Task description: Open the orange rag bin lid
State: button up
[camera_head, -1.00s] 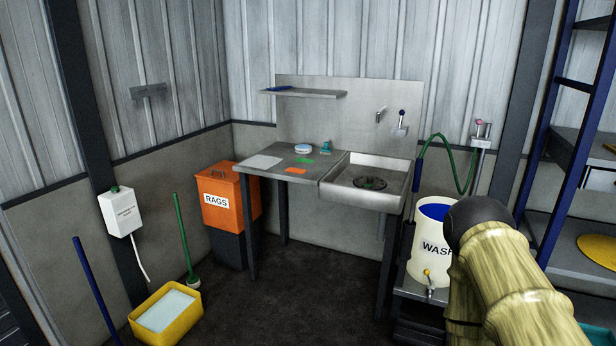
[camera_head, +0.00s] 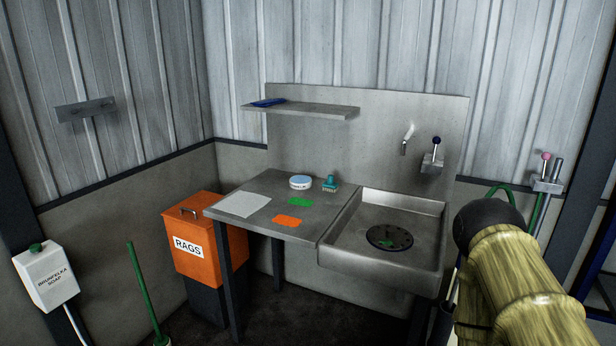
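The orange rag bin (camera_head: 205,262) stands on a dark base in the corner, left of the metal table, with a white RAGS label on its front. Its orange lid (camera_head: 191,205) lies shut on top and carries a dark handle (camera_head: 181,212). The table's front left corner and leg stand close to the bin's right side and partly cover it. My arm shows at the lower right, but my gripper is not in view.
The metal table (camera_head: 262,190) holds a grey sheet, green and orange pieces, a round tin and a small teal item. A sink (camera_head: 340,258) adjoins it. Dark floor shows in front of the bin.

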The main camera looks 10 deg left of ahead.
aim_at(203, 204)
jog(key=i, duration=1.3)
jog(key=u, duration=3.35)
jog(key=i, duration=1.15)
jog(key=z, duration=2)
jog(key=i, duration=1)
